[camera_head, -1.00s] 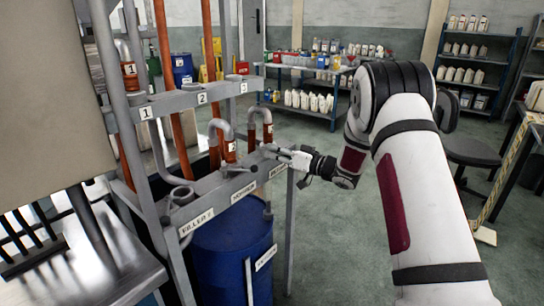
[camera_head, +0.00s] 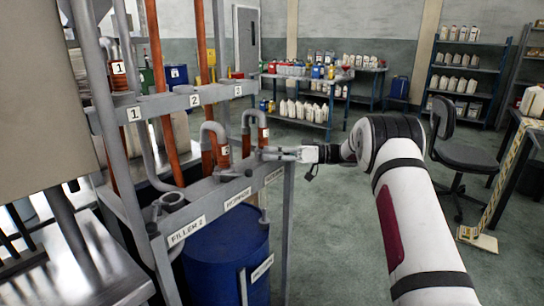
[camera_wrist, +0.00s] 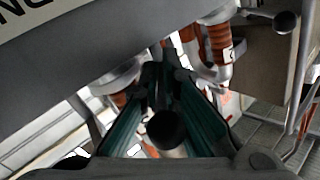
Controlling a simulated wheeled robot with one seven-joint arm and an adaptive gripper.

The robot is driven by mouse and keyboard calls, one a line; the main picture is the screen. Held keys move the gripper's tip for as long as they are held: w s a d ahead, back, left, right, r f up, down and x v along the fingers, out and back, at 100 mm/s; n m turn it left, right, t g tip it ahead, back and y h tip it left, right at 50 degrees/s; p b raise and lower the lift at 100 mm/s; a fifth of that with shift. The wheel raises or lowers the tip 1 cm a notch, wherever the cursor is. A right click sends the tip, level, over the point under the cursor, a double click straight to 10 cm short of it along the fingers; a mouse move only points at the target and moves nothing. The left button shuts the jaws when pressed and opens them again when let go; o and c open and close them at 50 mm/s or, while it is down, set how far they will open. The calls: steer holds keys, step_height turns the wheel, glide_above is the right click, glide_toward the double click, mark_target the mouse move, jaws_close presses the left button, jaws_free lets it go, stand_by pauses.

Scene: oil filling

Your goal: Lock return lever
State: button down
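My gripper (camera_head: 268,153) is at the far right end of the labelled grey pipe frame (camera_head: 210,197) in the head view, level with the frame's top bar. Its two slim fingers point left. In the wrist view, the teal-lined fingers (camera_wrist: 163,80) run away from the camera and draw together toward their tips. A dark round knob (camera_wrist: 167,130) with a dark rod behind it shows between them; it looks like a lever handle. Whether the fingers press on it is not clear. The gripper hides the lever's pivot in the head view.
Bent grey pipes with orange sections (camera_head: 222,150) stand on the frame beside my gripper. A blue barrel (camera_head: 228,255) stands below. Another ball-ended lever (camera_wrist: 287,22) shows at the wrist view's upper right.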

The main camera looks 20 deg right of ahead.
steer(key=shift+s+a, duration=0.1)
steer(key=shift+a, duration=0.1)
steer(key=c, duration=1.8)
jaws_free()
steer(key=shift+o, duration=0.2)
steer(key=shift+d, duration=0.2)
steer(key=shift+d, duration=0.2)
steer(key=v, duration=0.7)
steer(key=shift+d, duration=0.15)
steer(key=shift+s, duration=0.1)
